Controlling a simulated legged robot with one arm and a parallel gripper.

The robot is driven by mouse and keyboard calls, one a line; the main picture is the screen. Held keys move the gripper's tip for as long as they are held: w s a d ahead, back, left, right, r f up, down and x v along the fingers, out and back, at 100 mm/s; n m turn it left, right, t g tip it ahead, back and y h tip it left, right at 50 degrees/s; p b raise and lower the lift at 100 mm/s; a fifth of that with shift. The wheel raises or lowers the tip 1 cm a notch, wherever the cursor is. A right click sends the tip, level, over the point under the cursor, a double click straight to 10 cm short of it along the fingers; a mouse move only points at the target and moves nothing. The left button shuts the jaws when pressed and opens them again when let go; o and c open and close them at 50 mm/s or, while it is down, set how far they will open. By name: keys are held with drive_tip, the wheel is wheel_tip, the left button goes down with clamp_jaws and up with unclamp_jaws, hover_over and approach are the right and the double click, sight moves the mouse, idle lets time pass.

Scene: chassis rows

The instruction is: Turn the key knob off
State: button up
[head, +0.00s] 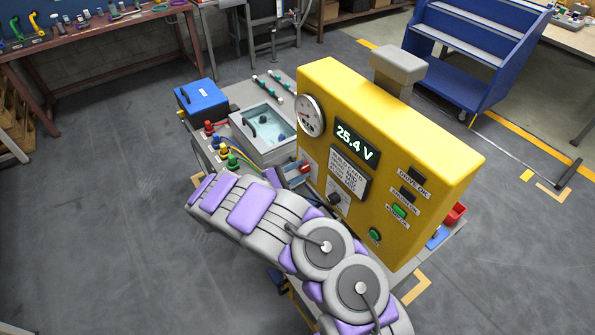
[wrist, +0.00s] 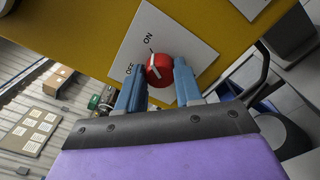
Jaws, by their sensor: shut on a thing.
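The key knob (wrist: 160,74) is red with a pale pointer line, on a white plate (wrist: 185,45) marked ON and OFF. The pointer line slants up and a little left, nearer the ON label than the OFF label. My gripper (wrist: 159,67) has its two blue fingers on either side of the knob and is shut on it. In the head view the red knob (head: 305,168) shows on the lower left of the yellow panel (head: 420,165). My arm covers the front there, and the fingertips are hard to make out.
The panel carries a round gauge (head: 310,115), a display (head: 357,146) reading 25.4 V and several buttons. A clear-lidded box (head: 263,127), a blue box (head: 202,100) and coloured connectors (head: 223,148) sit left of it. A blue shelf cart (head: 470,55) stands behind. The floor at left is clear.

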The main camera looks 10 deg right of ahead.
drive_tip(key=shift+n, duration=0.3)
drive_tip(key=shift+r+n+p, duration=0.1)
drive_tip(key=shift+n+p, duration=0.75)
drive_tip(key=shift+n, duration=0.05)
drive_tip(key=n+p, duration=0.1)
drive_tip(key=n, duration=0.2)
drive_tip(key=shift+n, duration=0.3)
drive_tip(key=n+p, duration=0.2)
drive_tip(key=n, duration=0.3)
drive_tip(key=shift+w+a+n, duration=0.1)
drive_tip(key=shift+w+n, duration=0.05)
drive_tip(key=shift+n, duration=0.15)
drive_tip(key=o, duration=1)
drive_tip(key=shift+o, duration=0.2)
drive_tip(key=p+v, duration=0.1)
drive_tip(key=v, duration=1.6)
drive_tip(key=shift+a+p, duration=0.3)
drive_tip(key=shift+p, duration=0.1)
